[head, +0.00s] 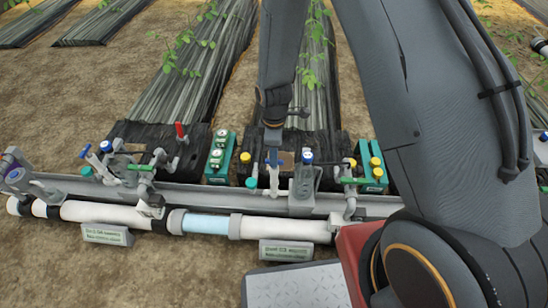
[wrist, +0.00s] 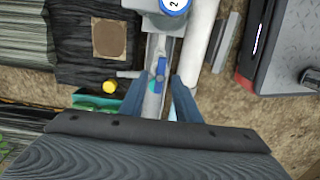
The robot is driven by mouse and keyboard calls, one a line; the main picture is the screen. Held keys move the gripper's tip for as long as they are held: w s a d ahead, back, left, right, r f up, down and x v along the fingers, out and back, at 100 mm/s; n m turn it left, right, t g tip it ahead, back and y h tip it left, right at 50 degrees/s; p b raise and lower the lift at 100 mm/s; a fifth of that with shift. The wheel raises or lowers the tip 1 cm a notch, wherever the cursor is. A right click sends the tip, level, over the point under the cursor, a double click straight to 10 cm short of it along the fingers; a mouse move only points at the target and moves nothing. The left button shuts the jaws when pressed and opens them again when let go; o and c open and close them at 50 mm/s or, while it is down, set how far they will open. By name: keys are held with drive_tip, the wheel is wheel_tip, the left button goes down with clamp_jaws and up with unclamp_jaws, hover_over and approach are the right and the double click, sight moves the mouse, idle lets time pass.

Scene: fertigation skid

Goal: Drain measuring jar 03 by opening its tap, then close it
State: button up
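My gripper (head: 273,132) points down over the right-hand station in the head view, just above a small blue tap handle (head: 273,157). In the wrist view my gripper (wrist: 158,92) has its fingers apart, with the blue tap handle (wrist: 160,67) between and slightly beyond them. I cannot tell if they touch it. A clear measuring jar (head: 304,181) with a blue disc (head: 307,157) stands right of that tap. In the wrist view a blue-rimmed disc (wrist: 173,4) is cut by the top edge and appears to read 2. I see no 03 label. Liquid level is unclear.
Green gauge block (head: 220,156) and yellow-knobbed block (head: 370,166) flank the right station. A white pipe (head: 100,212) runs along the front. My arm covers the right side.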

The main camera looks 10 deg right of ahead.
drive_tip(key=shift+f, duration=0.65)
clamp_jaws()
